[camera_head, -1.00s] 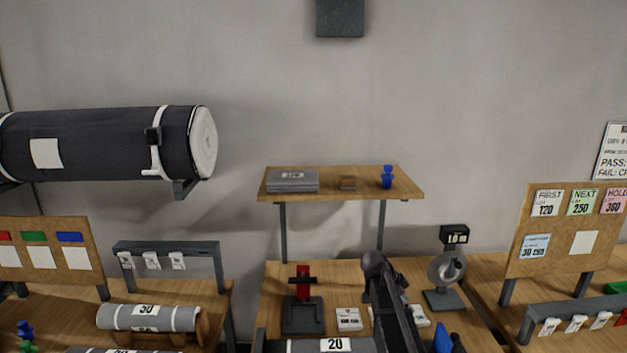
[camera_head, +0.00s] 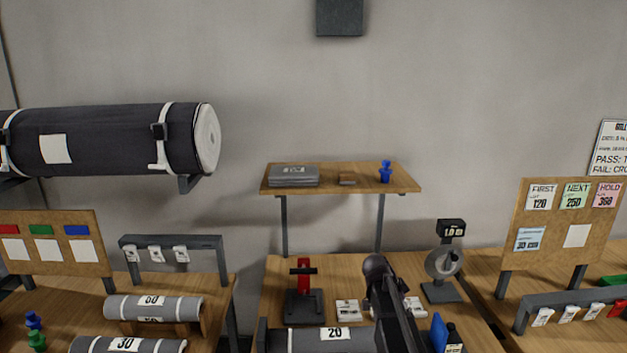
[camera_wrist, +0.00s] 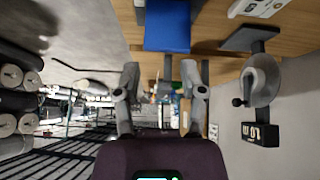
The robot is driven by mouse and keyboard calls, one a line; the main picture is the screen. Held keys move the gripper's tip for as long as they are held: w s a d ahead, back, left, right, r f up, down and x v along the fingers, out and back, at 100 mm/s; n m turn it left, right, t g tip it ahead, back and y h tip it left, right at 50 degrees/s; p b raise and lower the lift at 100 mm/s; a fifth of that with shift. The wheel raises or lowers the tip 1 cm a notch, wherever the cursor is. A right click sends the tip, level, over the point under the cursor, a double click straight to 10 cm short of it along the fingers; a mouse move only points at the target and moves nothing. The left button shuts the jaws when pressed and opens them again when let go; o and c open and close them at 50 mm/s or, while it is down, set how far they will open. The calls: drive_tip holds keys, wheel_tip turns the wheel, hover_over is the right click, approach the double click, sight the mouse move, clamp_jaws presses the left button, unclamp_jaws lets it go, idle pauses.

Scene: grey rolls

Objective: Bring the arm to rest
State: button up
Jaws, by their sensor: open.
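My arm shows in the head view as a dark link rising from the bottom edge, right of centre, over the middle bench (camera_head: 275,275). My gripper (camera_wrist: 160,80) is in the wrist view with its two fingers apart and nothing between them. In the head view the gripper itself cannot be made out. The wrist view is turned, with the wooden bench along its top and a blue object (camera_wrist: 167,27) near the fingers. A grey dial device (camera_wrist: 262,82) is at the right of that view.
A grey roll marked 20 (camera_head: 315,341) lies at the bench front, near my arm. A wooden shelf (camera_head: 340,180) is above. Rolls (camera_head: 155,306) lie on the left bench.

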drive_tip(key=s+a+f+n+y+b, duration=0.2)
drive_tip(key=s+a+f+n, duration=0.1)
drive_tip(key=s+n, duration=0.2)
drive_tip(key=s+a+f+n+y+b, duration=0.2)
drive_tip(key=s+a+f+n, duration=0.1)
drive_tip(key=s, duration=0.6)
drive_tip(key=s+a+f+n+y+b, duration=0.2)
drive_tip(key=s+a+f+n, duration=0.1)
drive_tip(key=s+n, duration=0.4)
drive_tip(key=shift+s+a+f+n+y, duration=0.2)
drive_tip(key=shift+a+f+n+y, duration=0.2)
drive_tip(key=shift+a+n, duration=0.3)
drive_tip(key=shift+a, duration=0.1)
